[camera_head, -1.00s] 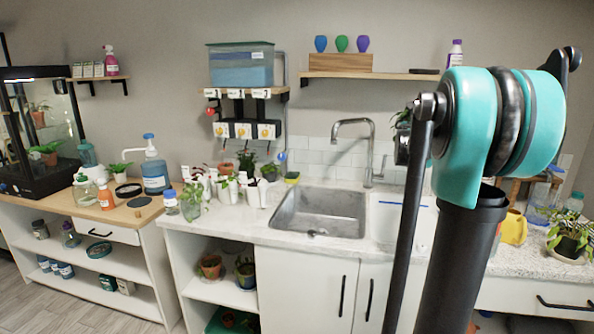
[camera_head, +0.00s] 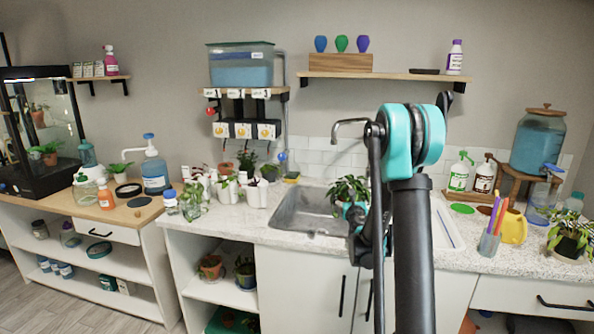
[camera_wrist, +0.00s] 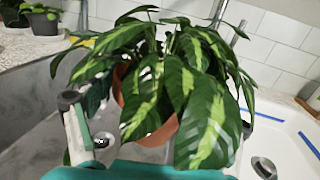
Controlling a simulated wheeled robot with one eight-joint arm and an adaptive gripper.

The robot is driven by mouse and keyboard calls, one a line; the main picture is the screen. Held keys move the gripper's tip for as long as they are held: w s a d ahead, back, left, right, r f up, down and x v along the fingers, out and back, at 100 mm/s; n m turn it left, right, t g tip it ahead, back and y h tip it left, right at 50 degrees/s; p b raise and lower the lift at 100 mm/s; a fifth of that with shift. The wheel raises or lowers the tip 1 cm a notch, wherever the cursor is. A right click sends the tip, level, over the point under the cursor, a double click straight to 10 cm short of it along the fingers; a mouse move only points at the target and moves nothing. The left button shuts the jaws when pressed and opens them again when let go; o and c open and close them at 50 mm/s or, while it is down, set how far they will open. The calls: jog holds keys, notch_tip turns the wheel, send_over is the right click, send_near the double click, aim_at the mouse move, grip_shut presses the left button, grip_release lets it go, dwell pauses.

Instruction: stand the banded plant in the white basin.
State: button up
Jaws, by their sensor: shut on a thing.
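The plant (camera_head: 347,189), with green leaves striped in yellow, is in my gripper (camera_head: 355,212) above the grey steel sink. In the wrist view the plant (camera_wrist: 185,88) fills the middle, and its terracotta pot (camera_wrist: 148,128) shows between the leaves. One finger shows at the pot's left; the other is hidden by leaves. Whether the pot has a band cannot be seen. The white basin (camera_head: 446,228) is to the right of the plant, partly hidden by my arm. Its inside (camera_wrist: 289,128), with a drain and blue lines, shows empty in the wrist view.
The grey sink (camera_head: 293,212) lies left of the basin, with a tap (camera_head: 345,124) behind. White pots (camera_head: 256,193) stand left of it. A cup of pens (camera_head: 489,243), a yellow jug (camera_head: 514,227) and bottles (camera_head: 459,174) stand right of the basin.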

jog(key=shift+w+a+f+y, duration=0.15)
jog(key=shift+a+f, duration=0.25)
jog(key=shift+f, duration=0.2)
jog(key=shift+a+f+y, duration=0.15)
jog(key=shift+a+f, duration=0.25)
jog(key=shift+f, duration=0.15)
jog(key=shift+r, duration=0.1)
